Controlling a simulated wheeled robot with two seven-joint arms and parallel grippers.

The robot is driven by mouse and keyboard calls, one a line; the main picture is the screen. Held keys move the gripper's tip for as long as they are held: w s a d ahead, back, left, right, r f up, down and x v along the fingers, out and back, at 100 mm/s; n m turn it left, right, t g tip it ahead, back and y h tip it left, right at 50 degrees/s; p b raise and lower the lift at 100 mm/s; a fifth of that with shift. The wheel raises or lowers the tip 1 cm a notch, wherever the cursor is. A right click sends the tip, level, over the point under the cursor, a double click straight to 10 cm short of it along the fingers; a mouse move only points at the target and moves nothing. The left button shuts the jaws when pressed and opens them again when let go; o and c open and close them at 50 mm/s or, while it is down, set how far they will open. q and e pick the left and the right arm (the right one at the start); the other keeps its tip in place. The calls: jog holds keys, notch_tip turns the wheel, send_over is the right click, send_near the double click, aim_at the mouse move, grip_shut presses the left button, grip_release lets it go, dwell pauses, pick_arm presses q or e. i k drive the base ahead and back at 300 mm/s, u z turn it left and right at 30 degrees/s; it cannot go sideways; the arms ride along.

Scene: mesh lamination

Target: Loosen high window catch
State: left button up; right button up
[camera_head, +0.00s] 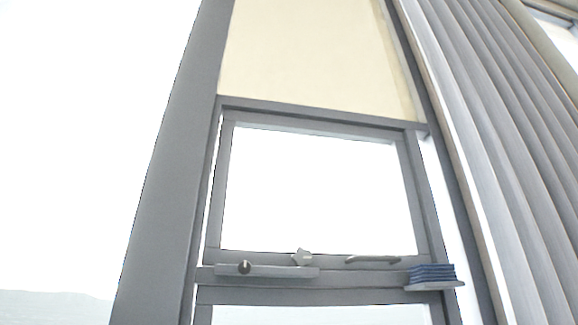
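A grey-framed window sash (408,190) fills the middle of the view, with bright glass inside it. On its lower rail sits a small light-coloured catch (302,257), standing up and tilted, near the middle. To its right is a slim grey handle bar (373,260) on the same rail. Whether the catch is fastened cannot be told at this size. Neither of my grippers shows in this view.
A grey ledge (290,272) with a dark round knob (244,267) lies below the catch on the left. A stack of blue cloths (432,273) rests on a small shelf (436,286) at the right. A cream blind (310,55) is above; grey curtains (500,140) hang right.

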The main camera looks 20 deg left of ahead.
aim_at(302, 258)
jog(key=u, duration=0.15)
jog(key=i, duration=1.35)
jog(key=u, duration=1.05)
